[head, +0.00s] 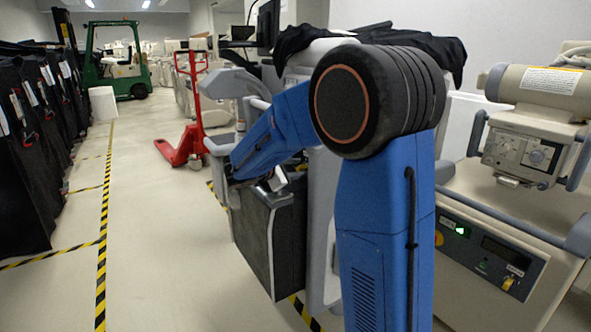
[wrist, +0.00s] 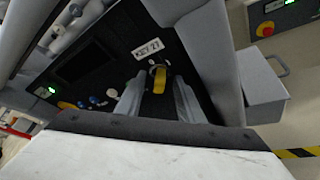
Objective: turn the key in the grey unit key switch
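In the wrist view a dark control panel (wrist: 108,72) carries a label reading KEY 27, and a yellow key (wrist: 160,82) sits just below that label. The two grey fingers of my gripper (wrist: 158,98) stand apart on either side of the key, with dark gaps showing between key and fingers. Whether the fingers touch the key cannot be told. In the head view my blue arm reaches left across the grey unit (head: 318,235) and covers much of it; the key is not visible there.
A beige unit (head: 486,300) with a similar panel and yellow key (head: 508,283) stands at the right. A grey box (wrist: 263,92) juts out in the wrist view. A red pallet jack (head: 184,145) and green forklift (head: 119,65) stand behind. The left aisle floor is clear.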

